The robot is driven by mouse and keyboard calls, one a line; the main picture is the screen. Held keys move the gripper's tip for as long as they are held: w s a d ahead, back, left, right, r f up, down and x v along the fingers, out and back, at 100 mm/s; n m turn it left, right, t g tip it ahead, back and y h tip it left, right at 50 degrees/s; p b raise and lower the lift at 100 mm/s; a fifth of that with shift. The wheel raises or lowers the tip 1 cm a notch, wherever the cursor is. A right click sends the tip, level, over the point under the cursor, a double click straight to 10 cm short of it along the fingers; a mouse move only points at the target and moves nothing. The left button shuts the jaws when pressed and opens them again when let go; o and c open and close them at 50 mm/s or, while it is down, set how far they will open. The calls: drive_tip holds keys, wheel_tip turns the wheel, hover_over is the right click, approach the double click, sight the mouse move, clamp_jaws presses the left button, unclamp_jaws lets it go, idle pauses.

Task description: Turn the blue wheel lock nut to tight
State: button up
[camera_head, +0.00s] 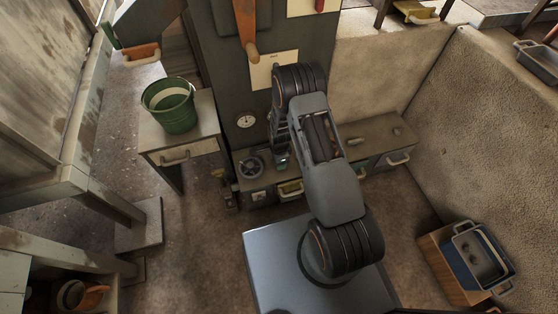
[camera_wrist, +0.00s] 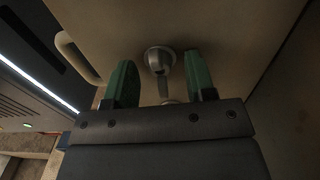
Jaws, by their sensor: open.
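My gripper (camera_wrist: 158,80) is open in the wrist view, its two green fingers apart. Between and just beyond them is a round metal fitting (camera_wrist: 158,55) with a short stem, set on a beige panel; the fingers are not closed on it. I cannot tell whether this fitting is the lock nut. In the head view my gripper (camera_head: 281,163) is low in front of the dark cabinet and mostly hidden by my arm. A grey spoked wheel (camera_head: 251,166) is left of it. No clearly blue wheel shows.
A pale curved handle (camera_wrist: 76,55) sticks out left of the gripper in the wrist view. In the head view, a green bucket (camera_head: 170,105) stands on a small drawer table (camera_head: 205,112). A round gauge (camera_head: 245,121) is above the wheel. A blue bin (camera_head: 480,258) is at lower right.

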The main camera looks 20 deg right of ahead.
wheel_tip(320, 180, up, 14)
drive_tip(key=p, duration=0.5)
drive_tip(key=shift+f, duration=0.2)
